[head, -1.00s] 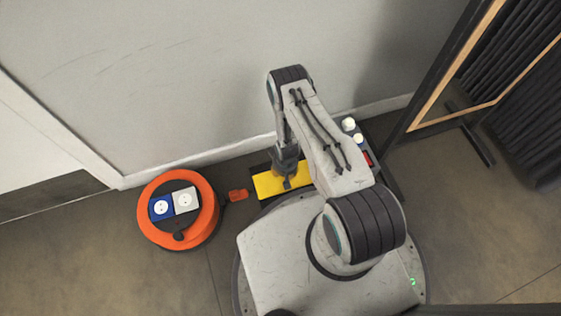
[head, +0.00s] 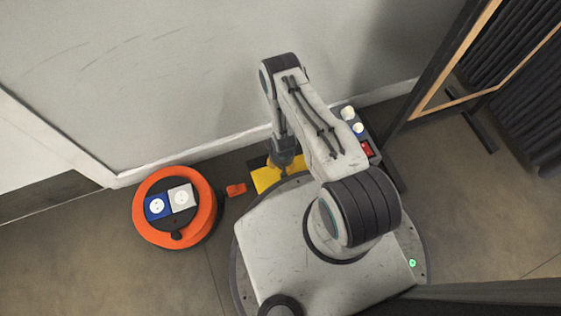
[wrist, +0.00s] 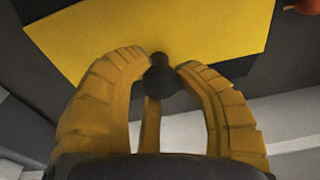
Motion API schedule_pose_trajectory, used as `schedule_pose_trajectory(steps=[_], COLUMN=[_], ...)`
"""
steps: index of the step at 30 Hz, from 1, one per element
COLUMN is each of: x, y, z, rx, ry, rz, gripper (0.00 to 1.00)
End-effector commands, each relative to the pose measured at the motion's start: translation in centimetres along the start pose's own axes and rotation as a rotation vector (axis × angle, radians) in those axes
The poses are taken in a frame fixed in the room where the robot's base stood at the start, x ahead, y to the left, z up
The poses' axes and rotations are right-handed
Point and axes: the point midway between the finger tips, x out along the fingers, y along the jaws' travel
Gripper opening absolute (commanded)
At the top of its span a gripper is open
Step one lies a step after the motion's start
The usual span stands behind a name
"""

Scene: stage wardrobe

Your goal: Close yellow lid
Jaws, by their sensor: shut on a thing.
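The yellow lid (head: 264,180) is low beside my base, in front of the wall, partly hidden by my arm and base. In the wrist view the flat yellow lid (wrist: 110,30) fills the top, with a small dark knob (wrist: 158,76) near its edge. My gripper (wrist: 160,72) has its ribbed fingers closed on both sides of this knob. In the head view my gripper (head: 284,166) is over the lid, and its fingertips are hard to make out. A dark area (head: 257,162) shows along the lid's wall side. I cannot tell the lid's exact tilt.
An orange cable reel (head: 143,220) with blue and white sockets lies to the left. A dark box (head: 352,126) with white knobs and a red switch is right of my arm. A framed mirror (head: 450,85) stands far right.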

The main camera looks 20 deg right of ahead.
Motion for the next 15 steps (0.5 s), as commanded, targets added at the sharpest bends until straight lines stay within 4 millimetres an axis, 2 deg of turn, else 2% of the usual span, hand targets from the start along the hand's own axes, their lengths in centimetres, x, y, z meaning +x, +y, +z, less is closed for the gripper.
schedule_pose_trajectory(steps=[1,8,9,15], x=[0.08,0.04,0.03,0.02], y=[0.03,0.05,0.06,0.04], z=[-0.89,-0.96,-0.97,-0.78], rx=[0.001,0.001,0.002,0.001], ry=[0.023,0.024,0.025,0.020], rz=[0.000,0.000,0.000,0.000], gripper=[0.00,0.00,0.35,0.53])
